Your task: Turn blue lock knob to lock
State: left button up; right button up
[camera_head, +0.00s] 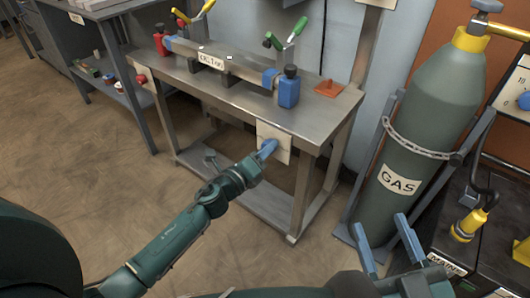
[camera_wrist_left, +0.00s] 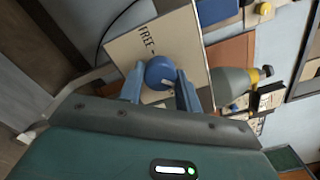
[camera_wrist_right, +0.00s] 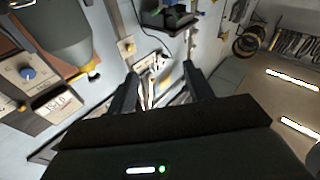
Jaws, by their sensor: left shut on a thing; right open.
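The blue lock knob (camera_wrist_left: 160,72) sits on a pale plate (camera_wrist_left: 185,35) that reads "FREE" in the left wrist view. In the head view the same plate (camera_head: 273,133) is fixed at the right front of the metal bench. My left gripper (camera_wrist_left: 160,85) has its two blue fingers on either side of the knob and is shut on it; in the head view its fingers (camera_head: 267,149) cover the knob. My right gripper (camera_head: 390,238) is open and empty at the lower right, in front of the gas cylinder. Its fingers also show apart in the right wrist view (camera_wrist_right: 160,85).
The metal bench (camera_head: 235,95) carries a clamp fixture with a blue block (camera_head: 289,92) and an orange part (camera_head: 328,88). A green gas cylinder (camera_head: 425,115) stands right of the bench. A black machine (camera_head: 495,225) is at the far right. The floor left of my left arm is clear.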

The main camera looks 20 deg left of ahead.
pick_arm(q)
jog(key=shift+m+b, duration=0.65)
jog(key=shift+m, duration=3.55)
pick_arm(e)
jog(key=shift+a+r, duration=0.1)
pick_arm(q)
jog(key=o, duration=1)
jog(key=b+v, duration=0.2)
jog(key=v, duration=1.1)
pick_arm(e)
jog(key=shift+a+r+t+y, duration=0.15)
jog(key=shift+r+t+y, duration=0.2)
jog(key=shift+y, duration=0.25)
